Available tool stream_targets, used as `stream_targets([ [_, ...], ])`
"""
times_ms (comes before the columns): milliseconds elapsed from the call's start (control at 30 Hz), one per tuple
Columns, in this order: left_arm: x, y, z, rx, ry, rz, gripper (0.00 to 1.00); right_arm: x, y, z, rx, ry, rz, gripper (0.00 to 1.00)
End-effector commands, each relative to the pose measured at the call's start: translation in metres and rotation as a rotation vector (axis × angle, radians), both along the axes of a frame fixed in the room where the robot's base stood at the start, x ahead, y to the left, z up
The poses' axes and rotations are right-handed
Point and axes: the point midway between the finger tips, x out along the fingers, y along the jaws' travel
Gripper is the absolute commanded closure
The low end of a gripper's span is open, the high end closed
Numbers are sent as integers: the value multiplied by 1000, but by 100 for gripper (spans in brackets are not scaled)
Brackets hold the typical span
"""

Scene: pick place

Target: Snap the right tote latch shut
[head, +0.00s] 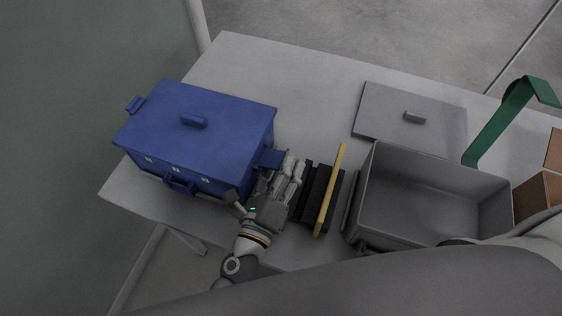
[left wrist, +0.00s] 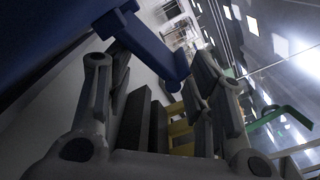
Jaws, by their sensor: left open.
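The blue tote (head: 195,130) stands closed on the left of the table, with its lid on. Its right latch (head: 271,157) sticks outward from the right side like a flap, and it also shows as a blue bar (left wrist: 150,45) in the left wrist view. My left gripper (head: 287,170) is open beside the tote's right side, with its fingers close to the latch. In the left wrist view the latch appears between the open fingers (left wrist: 163,68); I cannot tell whether they touch it. My right gripper is out of view.
Black blocks (head: 311,190) and a yellow strip (head: 329,190) stand just right of my left gripper. A grey open bin (head: 430,170), a flat grey lid (head: 385,115), a green bent strip (head: 493,125) and brown boxes (head: 540,192) lie further right. The table's back left is clear.

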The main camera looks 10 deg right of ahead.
Motion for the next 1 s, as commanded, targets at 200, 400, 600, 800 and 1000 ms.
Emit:
stream_targets([
  [200,0,0,0,0,0,0,60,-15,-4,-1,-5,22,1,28],
  [400,0,0,0,0,0,0,85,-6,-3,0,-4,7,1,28],
  [600,1,1,0,-3,3,2,93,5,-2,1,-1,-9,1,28],
  [800,1,1,1,-15,10,3,94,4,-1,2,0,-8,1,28],
  [1000,1,1,2,-31,20,4,94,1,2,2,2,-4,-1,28],
])
